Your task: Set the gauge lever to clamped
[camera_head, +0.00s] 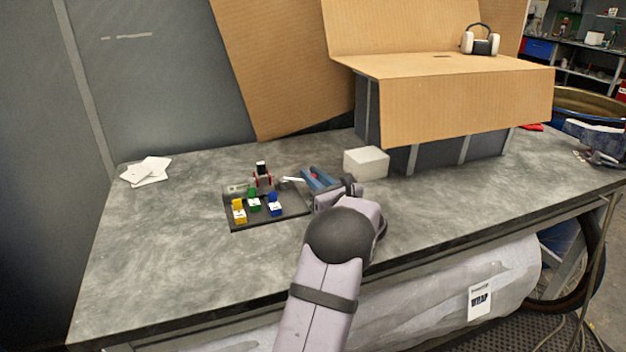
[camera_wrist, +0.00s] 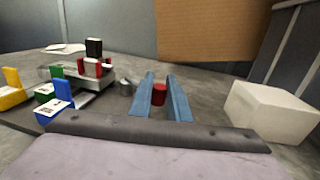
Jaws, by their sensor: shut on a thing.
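The gauge (camera_head: 262,184) stands on a dark base plate (camera_head: 238,225), with a black top and red side pieces; it shows at the left of the wrist view (camera_wrist: 93,70). A pale metal lever (camera_head: 292,180) sticks out from its right side, roughly level, towards my gripper (camera_head: 308,174). In the wrist view, a metal stub of the lever (camera_wrist: 125,87) points at my fingers. My gripper (camera_wrist: 159,82) has blue fingers closed around a red knob (camera_wrist: 159,95), which looks like the lever's end. The join between knob and lever is hidden behind the left finger.
Yellow (camera_head: 239,211), green (camera_head: 254,201) and blue (camera_head: 274,204) blocks with white labels stand on the plate's front. A white block (camera_head: 366,162) stands right of my gripper. White cards (camera_head: 147,171) lie at left. A cardboard-covered box (camera_head: 440,135) stands behind. The bench's front left is clear.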

